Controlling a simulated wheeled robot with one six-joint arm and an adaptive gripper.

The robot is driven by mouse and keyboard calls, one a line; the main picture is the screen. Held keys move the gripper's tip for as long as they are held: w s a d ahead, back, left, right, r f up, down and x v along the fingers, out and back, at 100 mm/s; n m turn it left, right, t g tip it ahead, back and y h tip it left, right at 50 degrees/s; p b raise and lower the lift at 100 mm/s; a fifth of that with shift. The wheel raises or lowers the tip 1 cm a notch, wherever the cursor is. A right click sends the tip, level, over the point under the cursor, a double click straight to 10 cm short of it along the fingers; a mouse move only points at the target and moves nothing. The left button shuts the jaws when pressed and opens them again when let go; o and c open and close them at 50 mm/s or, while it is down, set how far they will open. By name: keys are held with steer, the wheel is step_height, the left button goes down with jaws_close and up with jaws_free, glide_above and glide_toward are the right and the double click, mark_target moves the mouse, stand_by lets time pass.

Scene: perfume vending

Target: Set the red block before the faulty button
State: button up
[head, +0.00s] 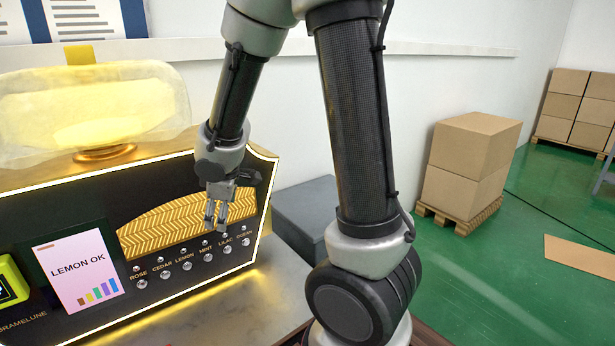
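A dark perfume machine with a glowing edge stands at left, with a row of small round buttons (187,266) under the labels ROSE, CEDAR, LEMON, MINT, LILAC and OCEAN. Each label has a small lamp-like dot beside it. The machine's screen (77,270) reads "LEMON OK" above several coloured bars. My gripper (215,228) points down in front of the gold herringbone panel, just above the MINT and LILAC labels. Its two fingers show a small gap with nothing seen between them. No red block is seen. Which button is faulty cannot be told.
A large yellow bottle (95,110) tops the machine. A grey metal surface (225,310) lies bare before the buttons. A grey box (308,215) stands to the right. Cartons (470,165) on a pallet stand on the green floor. My arm hides part of the middle.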

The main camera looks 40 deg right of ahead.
steer(key=s+d+r+m+h, duration=0.1)
steer(key=s+d+r+m, duration=0.5)
steer(key=s+d+r, duration=0.5)
steer(key=s+a+r+m+y, duration=0.1)
steer(key=s+r+m, duration=0.3)
steer(key=s, duration=0.8)
steer(key=shift+s+g, duration=0.2)
steer(key=shift+g, duration=0.1)
steer(key=shift+r, duration=0.1)
